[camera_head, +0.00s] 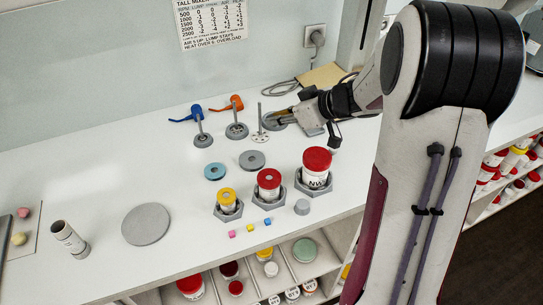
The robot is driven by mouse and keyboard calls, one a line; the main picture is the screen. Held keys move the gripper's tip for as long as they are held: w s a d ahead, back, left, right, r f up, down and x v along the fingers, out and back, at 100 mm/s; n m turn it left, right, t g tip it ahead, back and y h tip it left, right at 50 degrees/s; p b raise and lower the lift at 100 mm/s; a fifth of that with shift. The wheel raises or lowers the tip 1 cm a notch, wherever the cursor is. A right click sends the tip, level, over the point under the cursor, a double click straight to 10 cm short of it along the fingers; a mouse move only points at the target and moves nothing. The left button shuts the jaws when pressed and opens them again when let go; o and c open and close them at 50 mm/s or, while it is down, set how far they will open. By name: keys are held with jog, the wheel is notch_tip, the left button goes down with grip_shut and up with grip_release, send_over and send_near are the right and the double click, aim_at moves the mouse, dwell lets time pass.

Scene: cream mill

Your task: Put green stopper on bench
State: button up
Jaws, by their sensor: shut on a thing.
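My gripper (284,117) is at the back of the white bench (90,185), by a grey round base (272,124). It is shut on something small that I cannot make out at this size. No thing that is clearly a green stopper shows on the bench. A pale green round piece (305,250) lies in a shelf compartment under the bench's front edge. I cannot tell whether it is the stopper. My gripper is well above and behind it.
Blue-handled (199,122) and orange-handled (236,118) tools and a perforated disc with a rod (260,136) stand left of my gripper. Red-lidded (316,170) and yellow-lidded (227,197) jars stand in front, near small cubes (250,227).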

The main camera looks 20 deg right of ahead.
jog(key=s+d+m+h, duration=0.1)
jog(key=s+d, duration=1.2)
jog(key=d, duration=0.2)
jog(key=shift+s+d+f+m+t, duration=0.3)
jog(key=shift+s+d, duration=0.05)
jog(key=shift+s, duration=0.05)
jog(key=shift+f, duration=3.1)
jog(key=shift+f, duration=0.15)
jog(key=shift+f, duration=1.75)
jog(key=shift+f, duration=0.1)
